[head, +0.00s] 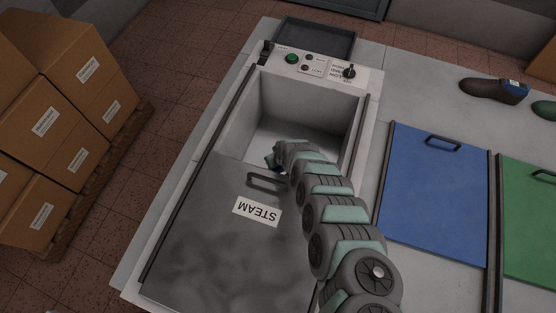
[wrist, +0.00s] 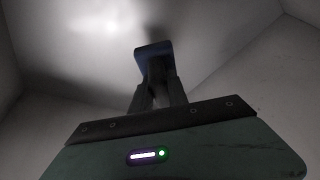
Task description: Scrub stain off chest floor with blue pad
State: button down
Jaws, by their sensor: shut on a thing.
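The steam chest (head: 228,125) is partly open, and its pale floor (head: 285,135) shows beyond the grey sliding lid. My gripper (head: 279,168) reaches down into the opening, close by the lid's edge. In the wrist view my gripper (wrist: 156,88) is shut on the dark blue pad (wrist: 152,48), which is at the far end of the fingers. The pad is over the chest floor (wrist: 85,60); I cannot tell whether it touches. A dark patch lies right by the pad, and I cannot tell whether it is stain or shadow.
The grey lid marked STEAM (head: 215,245), with a handle (head: 266,181), covers the near part of the chest. A control panel (head: 315,67) is at the far end. Blue (head: 435,190) and green (head: 530,225) lids lie to the right. Chest walls surround the gripper closely.

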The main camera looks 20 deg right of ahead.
jog(key=shift+d+r+p, duration=0.1)
jog(key=shift+r+p, duration=1.45)
jog(key=shift+r, duration=0.45)
